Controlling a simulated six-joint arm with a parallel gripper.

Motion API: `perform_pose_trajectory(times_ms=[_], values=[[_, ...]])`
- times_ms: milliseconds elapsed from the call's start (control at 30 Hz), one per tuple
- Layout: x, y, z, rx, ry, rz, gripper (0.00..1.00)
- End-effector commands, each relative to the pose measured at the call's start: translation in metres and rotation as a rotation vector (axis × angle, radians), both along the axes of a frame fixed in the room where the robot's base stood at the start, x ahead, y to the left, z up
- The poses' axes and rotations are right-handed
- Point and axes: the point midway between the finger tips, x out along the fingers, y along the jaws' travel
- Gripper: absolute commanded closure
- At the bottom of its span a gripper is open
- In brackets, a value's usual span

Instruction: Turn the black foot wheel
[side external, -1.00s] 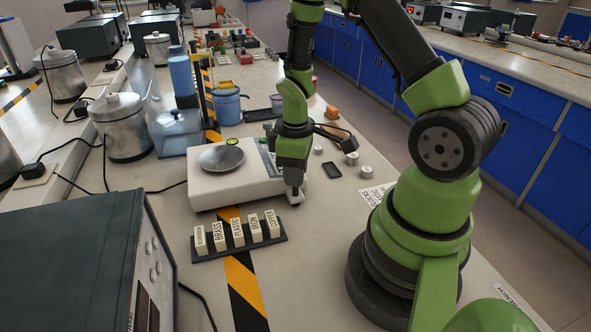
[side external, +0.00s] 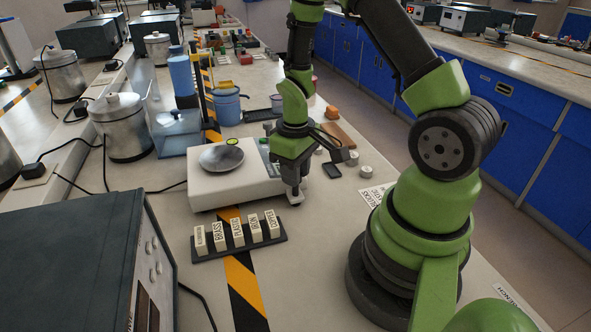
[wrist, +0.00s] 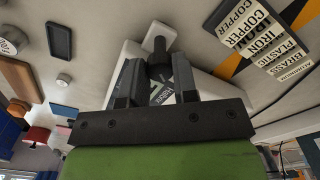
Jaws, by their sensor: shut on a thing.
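The white balance (side external: 215,192) stands on the bench with a round grey pan (side external: 222,158) on top. My gripper (side external: 295,197) points down at its front right corner. In the wrist view, my gripper (wrist: 157,66) has its two fingers on either side of the black foot wheel (wrist: 158,46) at the balance's corner. The gripper is shut on the wheel. In the side view the fingers mostly hide the wheel. A small bubble level (side external: 231,142) shows behind the pan.
A black rack (side external: 240,248) of labelled blocks stands just in front of the balance. A blue mug (side external: 227,106) and a clear blue box (side external: 178,135) stand behind and left.

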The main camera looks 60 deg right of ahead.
Motion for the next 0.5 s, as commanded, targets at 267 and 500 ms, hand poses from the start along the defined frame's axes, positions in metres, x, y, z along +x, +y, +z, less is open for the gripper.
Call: perform_pose_trajectory(times_ms=[267,500], values=[[0.0001,0.0,-0.0001,0.0,0.0,0.002,0.48],[0.0001,0.0,0.0,0.0,0.0,0.002,0.47]])
